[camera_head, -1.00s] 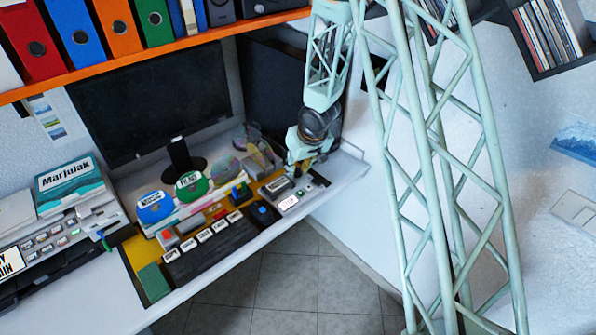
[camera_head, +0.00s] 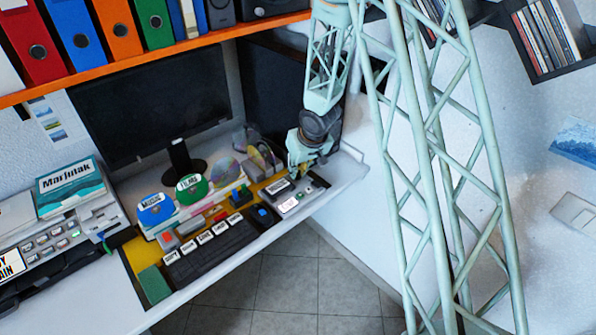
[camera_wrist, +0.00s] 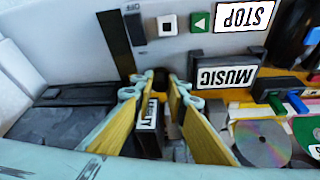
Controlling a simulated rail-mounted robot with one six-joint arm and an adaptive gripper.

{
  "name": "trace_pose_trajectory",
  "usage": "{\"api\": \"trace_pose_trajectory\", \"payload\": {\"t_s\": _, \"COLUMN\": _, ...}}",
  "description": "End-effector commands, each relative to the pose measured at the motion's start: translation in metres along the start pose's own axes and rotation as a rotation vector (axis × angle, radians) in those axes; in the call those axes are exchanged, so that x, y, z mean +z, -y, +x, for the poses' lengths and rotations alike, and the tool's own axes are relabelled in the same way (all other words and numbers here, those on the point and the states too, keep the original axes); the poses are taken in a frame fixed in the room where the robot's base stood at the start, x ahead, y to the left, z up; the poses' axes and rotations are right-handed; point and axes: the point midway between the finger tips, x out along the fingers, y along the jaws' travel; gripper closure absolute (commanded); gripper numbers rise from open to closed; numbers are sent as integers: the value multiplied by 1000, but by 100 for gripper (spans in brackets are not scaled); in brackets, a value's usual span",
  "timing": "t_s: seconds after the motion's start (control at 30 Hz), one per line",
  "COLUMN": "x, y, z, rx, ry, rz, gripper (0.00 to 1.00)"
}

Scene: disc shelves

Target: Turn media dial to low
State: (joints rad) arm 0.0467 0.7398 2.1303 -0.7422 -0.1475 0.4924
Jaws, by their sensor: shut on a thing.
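In the wrist view my gripper (camera_wrist: 157,88) has yellow-padded fingers closed on a small dark knob (camera_wrist: 160,80), which I take for the media dial. The knob is mostly hidden between the fingertips, so its pointer and setting cannot be read. A black block with a white label (camera_wrist: 150,114) stands between the fingers, nearer the camera; its text is hard to read. In the head view my gripper (camera_head: 311,172) is at the right end of the desk, and the dial is hidden there.
In the wrist view a MUSIC sign (camera_wrist: 226,76), a STOP label (camera_wrist: 244,15) and a green play button (camera_wrist: 200,23) are beside and beyond the fingers. A disc (camera_wrist: 262,144) lies at right. In the head view a keyboard (camera_head: 210,250) lies left of my gripper.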

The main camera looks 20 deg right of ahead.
Motion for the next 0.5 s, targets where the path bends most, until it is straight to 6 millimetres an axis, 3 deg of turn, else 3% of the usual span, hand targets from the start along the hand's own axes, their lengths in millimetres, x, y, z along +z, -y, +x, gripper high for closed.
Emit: {"api": "trace_pose_trajectory", "payload": {"t_s": 0.5, "x": 0, "y": -1, "z": -3, "rx": -34, "ry": 2, "rz": -78, "gripper": 97}}
